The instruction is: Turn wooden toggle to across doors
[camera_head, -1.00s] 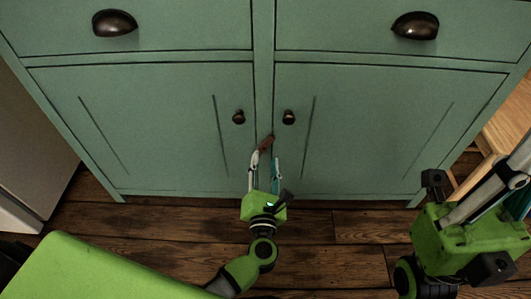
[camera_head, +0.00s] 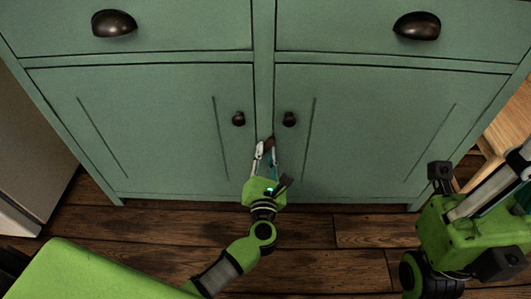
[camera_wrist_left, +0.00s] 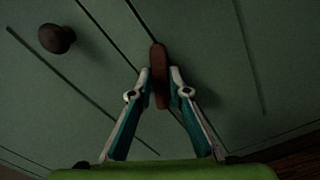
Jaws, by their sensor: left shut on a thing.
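The small brown wooden toggle (camera_head: 269,141) sits on the narrow post between the two green cabinet doors, just below the knobs. My left gripper (camera_head: 267,150) comes up from below and is shut on the toggle. In the left wrist view, the toggle (camera_wrist_left: 158,70) is a rounded brown bar between the two fingertips (camera_wrist_left: 159,85), roughly in line with the fingers and at an angle to the door seams. The left door (camera_head: 150,130) and right door (camera_head: 370,135) are closed. My right gripper (camera_head: 512,178) is at the right edge, its fingertips cut off.
Dark round knobs, left (camera_head: 238,118) and right (camera_head: 289,119), stand out just above my left gripper. Drawers with cup handles are above. A pale appliance (camera_head: 30,140) stands at the left and light wooden furniture (camera_head: 508,115) at the right. The wooden floor (camera_head: 330,240) in front is bare.

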